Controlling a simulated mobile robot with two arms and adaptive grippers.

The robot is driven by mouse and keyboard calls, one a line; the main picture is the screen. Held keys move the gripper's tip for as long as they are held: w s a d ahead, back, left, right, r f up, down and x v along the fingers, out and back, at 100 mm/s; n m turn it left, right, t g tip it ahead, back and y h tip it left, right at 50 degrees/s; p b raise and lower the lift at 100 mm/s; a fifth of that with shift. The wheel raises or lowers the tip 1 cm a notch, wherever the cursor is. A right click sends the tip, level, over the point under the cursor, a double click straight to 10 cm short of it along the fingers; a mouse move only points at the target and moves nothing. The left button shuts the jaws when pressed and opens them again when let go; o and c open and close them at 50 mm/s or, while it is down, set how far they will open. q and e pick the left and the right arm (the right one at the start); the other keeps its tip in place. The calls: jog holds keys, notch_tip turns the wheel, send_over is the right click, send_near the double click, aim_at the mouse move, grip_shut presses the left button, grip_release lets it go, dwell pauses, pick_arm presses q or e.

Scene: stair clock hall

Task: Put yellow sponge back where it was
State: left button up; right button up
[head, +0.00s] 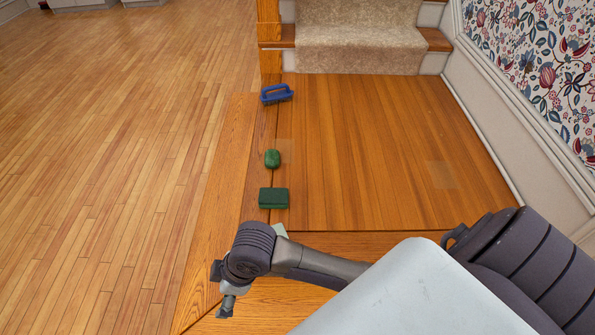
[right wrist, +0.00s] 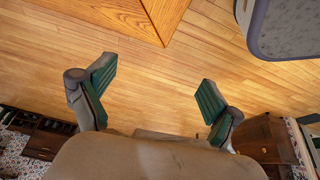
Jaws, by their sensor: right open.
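I see no yellow sponge in either view. A dark green block (head: 273,198) lies on the wooden landing near its left edge. A small pale piece (head: 280,230) shows just behind my right arm, which partly hides it; I cannot tell what it is. My right gripper (head: 226,304) is low in the head view, by the landing's lower left edge. In the right wrist view my right gripper (right wrist: 157,78) has its green-padded fingers wide apart, with nothing between them and floorboards beyond. My left gripper is not in view.
A rounded green object (head: 272,158) and a blue brush with a handle (head: 277,94) lie along the landing's left side. Carpeted stairs (head: 360,45) rise behind. A patterned wall (head: 540,60) bounds the right. The landing's middle (head: 385,150) and the floor (head: 120,150) are clear.

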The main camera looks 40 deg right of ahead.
jog(key=s+d+r+m+t+h, duration=0.1)
jog(key=s+d+m, duration=0.3)
jog(key=d, duration=0.3)
jog(key=s+d+r+m+t+h, duration=0.2)
jog(key=s+d+m, duration=0.2)
jog(key=d, duration=0.3)
jog(key=shift+s+r+m, duration=0.15)
jog(key=shift+m, duration=0.55)
